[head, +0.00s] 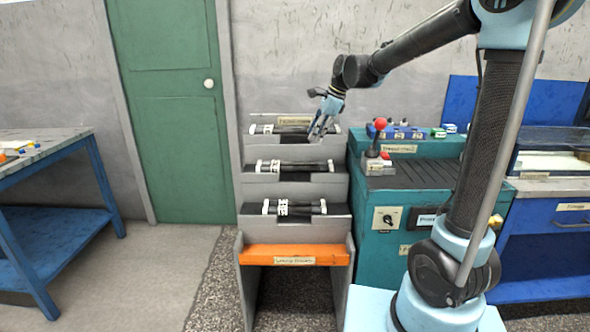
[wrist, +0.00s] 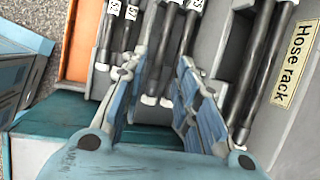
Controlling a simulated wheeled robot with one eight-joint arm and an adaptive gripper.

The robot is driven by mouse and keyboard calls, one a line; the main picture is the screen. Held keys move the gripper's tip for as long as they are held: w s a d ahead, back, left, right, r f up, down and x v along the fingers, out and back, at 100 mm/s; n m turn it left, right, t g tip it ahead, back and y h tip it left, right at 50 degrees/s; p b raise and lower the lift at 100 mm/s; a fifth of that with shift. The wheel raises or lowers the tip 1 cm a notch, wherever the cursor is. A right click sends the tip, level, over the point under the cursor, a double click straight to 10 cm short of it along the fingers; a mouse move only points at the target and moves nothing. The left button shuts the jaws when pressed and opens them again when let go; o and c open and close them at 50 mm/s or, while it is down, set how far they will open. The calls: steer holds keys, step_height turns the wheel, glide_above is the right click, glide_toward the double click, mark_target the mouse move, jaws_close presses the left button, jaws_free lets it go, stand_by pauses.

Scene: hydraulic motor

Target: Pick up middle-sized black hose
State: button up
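Black hoses with white ends and white tags lie in pairs on a stepped grey rack (head: 343,190). In the head view the middle-tier hose (head: 310,167) is in length between the longer top-tier hose (head: 270,130) and the shorter bottom-tier hose (head: 308,207). My gripper (head: 317,132) is at the right end of the rack, near the top tier in that view. In the wrist view my gripper (wrist: 156,72) is open and empty, its fingers pointing toward the middle hoses (wrist: 156,55). Their white ends show between the fingers; contact cannot be told.
A teal machine (head: 430,178) with a red-knobbed lever (head: 380,123) stands right of the rack. An orange shelf front (head: 293,255) is below the hoses. A blue workbench (head: 60,205) stands at left, with clear floor between it and the rack.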

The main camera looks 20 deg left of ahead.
mark_target(295, 169)
steer(key=x, duration=0.6)
steer(key=a+x, duration=0.1)
steer(key=x, duration=1.1)
steer(key=shift+w+a+r, duration=0.3)
steer(key=shift+w+a, duration=0.1)
steer(key=shift+a, duration=0.05)
jaws_close()
